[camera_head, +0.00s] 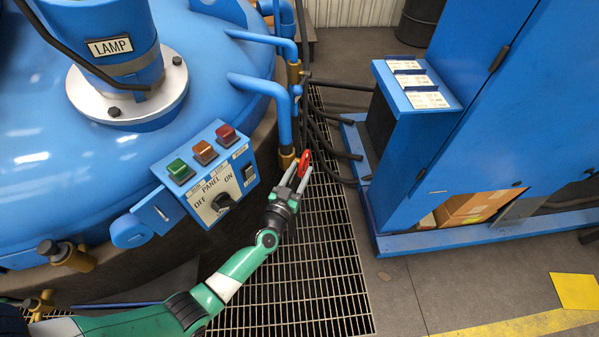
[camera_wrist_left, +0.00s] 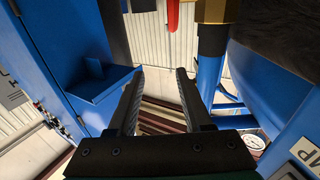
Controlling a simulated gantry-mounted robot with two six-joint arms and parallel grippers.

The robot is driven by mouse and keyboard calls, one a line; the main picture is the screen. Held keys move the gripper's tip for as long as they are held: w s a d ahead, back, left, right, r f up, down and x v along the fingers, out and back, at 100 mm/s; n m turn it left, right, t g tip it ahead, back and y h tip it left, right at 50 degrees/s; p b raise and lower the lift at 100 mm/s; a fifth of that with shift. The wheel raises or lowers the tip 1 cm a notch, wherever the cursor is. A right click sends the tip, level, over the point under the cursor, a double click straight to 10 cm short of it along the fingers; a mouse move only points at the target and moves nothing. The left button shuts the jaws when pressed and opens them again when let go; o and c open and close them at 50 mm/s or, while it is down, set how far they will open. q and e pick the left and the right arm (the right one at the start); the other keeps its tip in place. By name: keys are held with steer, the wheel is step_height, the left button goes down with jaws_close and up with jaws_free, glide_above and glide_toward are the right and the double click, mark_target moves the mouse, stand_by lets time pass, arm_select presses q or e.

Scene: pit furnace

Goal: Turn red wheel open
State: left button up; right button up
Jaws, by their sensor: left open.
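The red wheel (camera_head: 304,162) stands on a brass valve fitting (camera_head: 287,158) on the blue pipe beside the furnace. It is small and seen nearly edge-on in the head view. My left gripper (camera_head: 297,174) is open, with its two fingertips close to the wheel. The head view does not show clearly whether they touch it or straddle it. In the left wrist view, the open jaws (camera_wrist_left: 159,76) have nothing between them. A part of the red wheel (camera_wrist_left: 173,14) shows at the top edge there, beside the brass fitting (camera_wrist_left: 212,10). My right gripper is not in view.
The control panel (camera_head: 213,180) with buttons and a knob is left of my left gripper. The furnace lid (camera_head: 50,165) fills the left. Floor grating (camera_head: 310,270) lies below. Black hoses (camera_head: 335,150) and a blue cabinet (camera_head: 455,140) stand to the right.

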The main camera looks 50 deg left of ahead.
mark_target(304, 162)
arm_select(q)
step_height(304, 162, down, 8)
steer(key=s+f+b, duration=0.1)
steer(key=s+b, duration=0.1)
steer(key=b, duration=0.1)
steer(key=shift+g, duration=0.4)
steer(key=b+x, duration=0.2)
steer(key=x, duration=0.1)
steer(key=b+x, duration=0.2)
steer(key=x, duration=0.2)
steer(key=a+b+x, duration=0.1)
steer(key=b+x, duration=0.1)
steer(key=x, duration=0.1)
steer(key=shift+a+r+b, duration=0.25)
steer(key=shift+r+b, duration=0.05)
steer(key=shift+b, duration=0.1)
steer(key=shift+w+a+r, duration=0.25)
steer(key=shift+w, duration=0.3)
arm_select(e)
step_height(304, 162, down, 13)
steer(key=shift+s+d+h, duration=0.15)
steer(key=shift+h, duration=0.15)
arm_select(q)
steer(key=shift+c, duration=0.2)
jaws_close()
